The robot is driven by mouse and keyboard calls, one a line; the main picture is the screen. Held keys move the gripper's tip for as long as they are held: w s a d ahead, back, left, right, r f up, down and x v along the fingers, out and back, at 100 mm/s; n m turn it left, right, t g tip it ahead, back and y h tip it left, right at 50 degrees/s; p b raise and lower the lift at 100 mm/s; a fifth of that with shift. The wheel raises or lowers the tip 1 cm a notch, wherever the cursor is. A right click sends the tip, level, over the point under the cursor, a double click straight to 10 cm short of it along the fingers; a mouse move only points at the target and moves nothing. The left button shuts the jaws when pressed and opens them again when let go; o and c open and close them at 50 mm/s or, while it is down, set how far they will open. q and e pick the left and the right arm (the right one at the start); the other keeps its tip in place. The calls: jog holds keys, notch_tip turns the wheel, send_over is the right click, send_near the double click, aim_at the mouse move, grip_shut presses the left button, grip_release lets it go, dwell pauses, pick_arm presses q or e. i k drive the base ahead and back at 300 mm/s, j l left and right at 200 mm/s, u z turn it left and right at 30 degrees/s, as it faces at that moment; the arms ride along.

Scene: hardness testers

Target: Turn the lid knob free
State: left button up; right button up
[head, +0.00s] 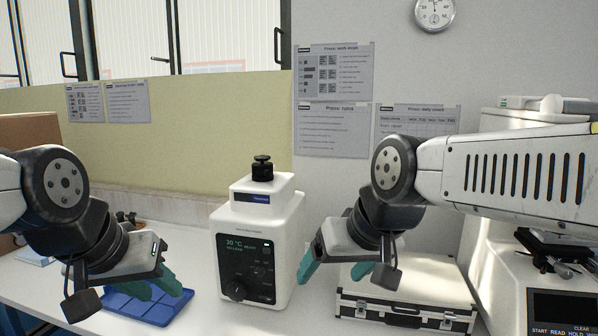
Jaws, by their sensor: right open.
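The black lid knob (262,168) sits upright on top of a white press device (287,224) on the bench. The device has a dark front panel (247,262) reading 30 °C and a dial at its lower left. My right gripper (340,268) is open and empty, with teal fingers pointing down. It is to the right of the device and lower than the knob, not touching the knob. My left gripper (150,286) is to the left of the device over a blue tray (158,312). Its teal fingers look close together, and I cannot tell whether they are apart.
A silver case (425,290) lies on the bench right of the device, partly behind my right gripper. A white tester (500,262) stands at the far right. A cardboard box (30,128) is at the left edge. The space above the knob is clear.

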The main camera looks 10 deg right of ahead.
aim_at(262, 158)
jog(key=z, duration=0.15)
jog(key=u, duration=0.35)
jog(key=i+u, duration=0.15)
jog(key=u, duration=0.6)
jog(key=i+l+u, duration=0.15)
jog(key=l+u, duration=0.15)
